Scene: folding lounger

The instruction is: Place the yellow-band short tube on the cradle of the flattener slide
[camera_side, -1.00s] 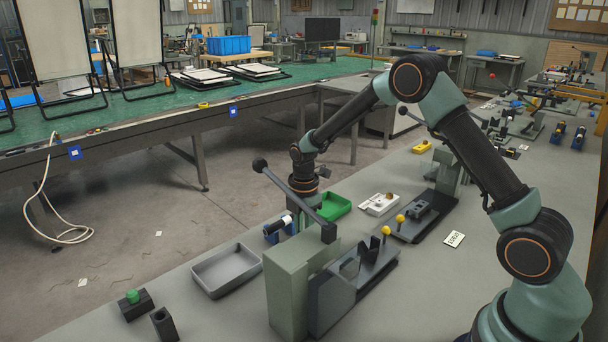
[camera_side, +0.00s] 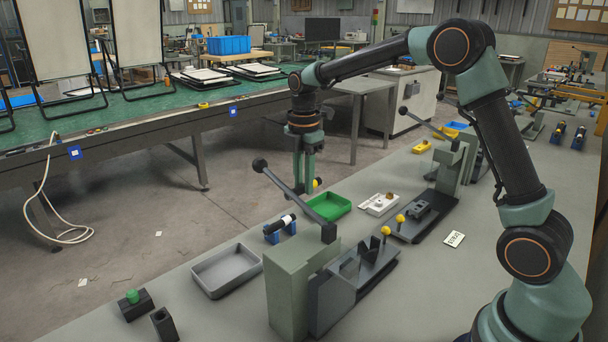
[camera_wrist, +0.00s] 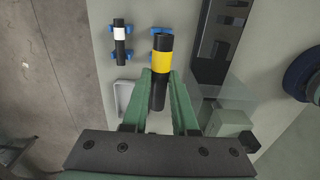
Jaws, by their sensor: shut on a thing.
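The yellow-band short tube (camera_wrist: 161,62) is black with a wide yellow band and sits between the fingers of my gripper (camera_wrist: 161,78) in the wrist view. In the side view my gripper (camera_side: 304,182) points down, raised above the bench near the green tray; the tube's yellow band (camera_side: 317,183) shows beside the fingers. Two lever machines with dark slides stand on the bench: a near one (camera_side: 366,262) with upright dark plates, and a farther one (camera_side: 425,213). I cannot tell for sure which is the flattener. The tube is apart from both.
A white-banded black tube (camera_side: 280,223) rests on blue supports, also in the wrist view (camera_wrist: 120,34). A grey tray (camera_side: 227,270), a green tray (camera_side: 330,206) and a white fixture (camera_side: 379,204) stand nearby. The near machine's lever (camera_side: 290,198) sticks out over the bench.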

